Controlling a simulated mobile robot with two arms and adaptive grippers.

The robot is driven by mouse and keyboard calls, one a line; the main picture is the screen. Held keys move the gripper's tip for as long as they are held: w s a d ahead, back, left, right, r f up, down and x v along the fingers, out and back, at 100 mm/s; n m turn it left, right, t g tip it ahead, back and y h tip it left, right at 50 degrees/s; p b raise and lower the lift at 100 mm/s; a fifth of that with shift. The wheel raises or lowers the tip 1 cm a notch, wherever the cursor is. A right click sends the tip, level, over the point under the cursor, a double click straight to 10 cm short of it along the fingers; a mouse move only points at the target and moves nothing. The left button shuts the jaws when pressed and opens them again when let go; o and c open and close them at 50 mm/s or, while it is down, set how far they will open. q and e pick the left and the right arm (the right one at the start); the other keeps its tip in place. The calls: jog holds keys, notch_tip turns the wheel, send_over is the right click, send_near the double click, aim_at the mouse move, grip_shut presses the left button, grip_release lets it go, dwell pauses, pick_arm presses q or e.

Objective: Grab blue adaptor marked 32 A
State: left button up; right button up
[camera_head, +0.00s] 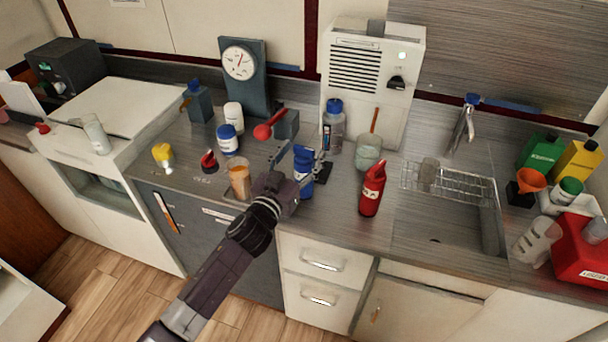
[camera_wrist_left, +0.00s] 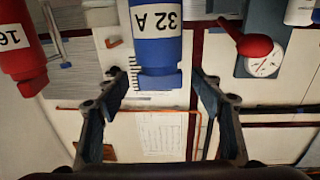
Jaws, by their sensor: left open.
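The blue adaptor (camera_head: 304,172) with the label 32 A stands on the grey counter, partly hidden by my left gripper in the head view. In the left wrist view the blue adaptor (camera_wrist_left: 157,50) appears upside down, its label readable as 32 A. My left gripper (camera_wrist_left: 160,92) is open, with one finger on each side of the adaptor's near end and a visible gap on both sides. In the head view my left gripper (camera_head: 298,164) is right at the adaptor. Contact is not visible. My right gripper is not in view.
A red adaptor (camera_head: 372,190), marked 16 in the wrist view (camera_wrist_left: 20,45), stands to the right. An orange-brown jar (camera_head: 239,180) stands close on the left. A sink and dish rack (camera_head: 450,184) lie further right.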

pick_arm(q)
jog(key=shift+x, duration=0.8)
jog(key=shift+s, duration=0.1)
grip_shut()
jog(key=shift+r, duration=0.1)
